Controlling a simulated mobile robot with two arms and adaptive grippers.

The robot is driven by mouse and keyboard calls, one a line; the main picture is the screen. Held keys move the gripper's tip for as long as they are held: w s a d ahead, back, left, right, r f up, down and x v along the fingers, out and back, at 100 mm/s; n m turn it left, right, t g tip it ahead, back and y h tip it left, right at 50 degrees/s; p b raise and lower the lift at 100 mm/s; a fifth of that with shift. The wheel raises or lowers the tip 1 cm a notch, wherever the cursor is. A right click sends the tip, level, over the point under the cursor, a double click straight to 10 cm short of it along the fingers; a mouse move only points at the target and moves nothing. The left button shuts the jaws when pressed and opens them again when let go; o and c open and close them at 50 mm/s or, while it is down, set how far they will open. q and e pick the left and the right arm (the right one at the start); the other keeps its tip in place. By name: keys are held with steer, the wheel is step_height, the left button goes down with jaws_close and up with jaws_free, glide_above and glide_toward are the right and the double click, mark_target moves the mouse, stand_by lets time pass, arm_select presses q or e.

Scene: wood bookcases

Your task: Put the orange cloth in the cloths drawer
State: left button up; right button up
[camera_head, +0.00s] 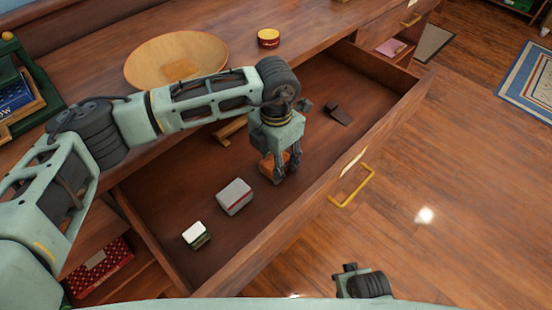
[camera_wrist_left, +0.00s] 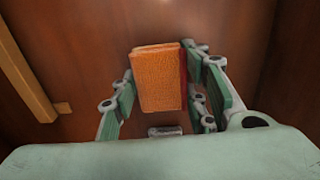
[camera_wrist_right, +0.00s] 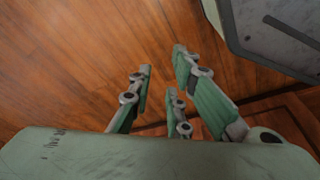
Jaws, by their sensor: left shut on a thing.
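My left gripper (camera_head: 281,166) reaches down into a wide open drawer (camera_head: 300,215). It is shut on an orange block-like thing (camera_head: 272,167), probably the folded orange cloth, with a red side edge seen in the left wrist view (camera_wrist_left: 160,78). I cannot tell whether it touches the drawer floor. No label shows which drawer is for cloths. A second open drawer (camera_head: 388,65) at the upper right holds a flat pink thing (camera_head: 390,47). My right gripper (camera_wrist_right: 160,85) is open and empty above the wood floor.
The wide drawer holds a grey box (camera_head: 234,196), a small white-topped box (camera_head: 196,235), a dark object (camera_head: 339,114) and a wooden bar (camera_head: 230,130). A wooden bowl (camera_head: 175,60) and a yellow-red tin (camera_head: 268,38) stand on top. A yellow handle (camera_head: 351,188) juts from the front.

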arm_select(q)
steer(key=o, duration=1)
arm_select(e)
steer(key=shift+w+r, duration=0.2)
steer(key=shift+r, duration=0.15)
arm_select(q)
steer(key=shift+r, duration=0.15)
step_height(320, 180, up, 12)
steer(key=p, duration=0.1)
arm_select(e)
steer(key=shift+s+d+f, duration=0.1)
steer(key=shift+s+f, duration=0.2)
steer(key=shift+f, duration=0.5)
steer(key=shift+s+d+f, duration=0.1)
steer(key=shift+s+f, duration=0.2)
steer(key=shift+f, duration=0.5)
